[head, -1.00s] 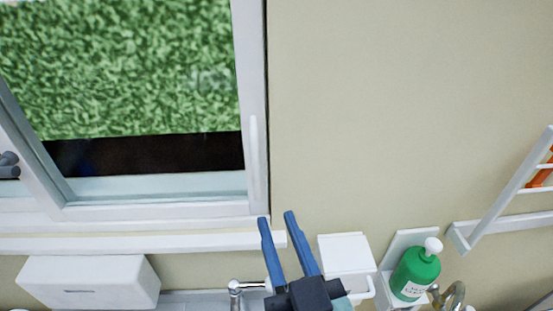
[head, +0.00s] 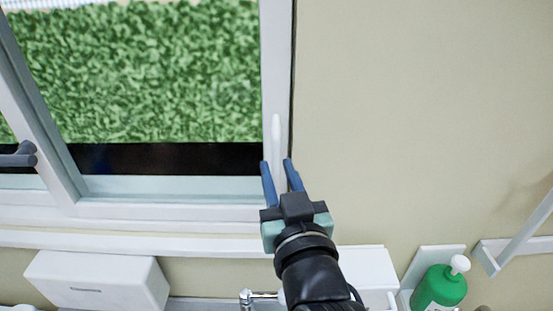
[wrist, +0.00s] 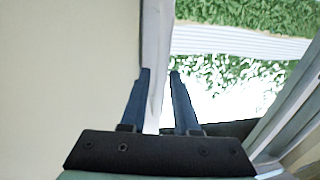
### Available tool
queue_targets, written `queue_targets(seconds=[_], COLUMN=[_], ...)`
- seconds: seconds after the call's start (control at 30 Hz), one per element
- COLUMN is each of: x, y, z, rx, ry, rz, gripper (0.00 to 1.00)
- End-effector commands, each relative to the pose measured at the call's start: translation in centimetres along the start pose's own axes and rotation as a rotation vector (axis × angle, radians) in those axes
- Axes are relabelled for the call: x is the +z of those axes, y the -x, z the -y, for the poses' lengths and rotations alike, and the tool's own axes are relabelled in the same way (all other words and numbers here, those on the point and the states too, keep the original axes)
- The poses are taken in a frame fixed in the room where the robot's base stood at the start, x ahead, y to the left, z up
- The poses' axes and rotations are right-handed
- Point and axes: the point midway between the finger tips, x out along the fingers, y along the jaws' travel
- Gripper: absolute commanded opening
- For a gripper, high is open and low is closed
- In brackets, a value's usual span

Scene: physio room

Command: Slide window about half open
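The white-framed sliding window (head: 170,213) fills the left of the head view, with green foliage behind its pane. A slim white upright handle (head: 276,130) is on the stile at the right side of the pane, which stands against the right side of the frame. My gripper (head: 276,162) is open at the lower part of this handle, with a blue finger on each side. In the wrist view my gripper (wrist: 159,72) is also open, with a white upright strip (wrist: 155,50) between the fingers. Contact with the handle cannot be told.
A dark grey handle (head: 18,156) is on the window's left part. Below the sill (head: 120,240) are a white box (head: 98,281), a tap (head: 258,296) and a green pump bottle (head: 440,289). The wall right of the window is bare.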

Motion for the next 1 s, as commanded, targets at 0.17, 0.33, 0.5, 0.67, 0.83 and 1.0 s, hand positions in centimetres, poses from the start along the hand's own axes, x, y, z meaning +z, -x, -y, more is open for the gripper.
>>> queue_targets(seconds=[0.17,0.33,0.5,0.67,0.83,1.0], x=[-0.01,0.05,0.07,0.07,0.08,0.09], y=[-1.22,-1.42,-1.39,-1.38,-1.37,-1.36], z=[0.08,0.09,0.08,0.07,0.07,0.07], rx=[-0.001,-0.001,-0.001,-0.001,-0.001,-0.001], ry=[0.001,0.001,0.001,0.001,0.001,0.001], rz=[0.001,0.0,0.0,0.0,0.0,0.0], gripper=[0.3,0.3,0.24,0.0,0.0,0.0])
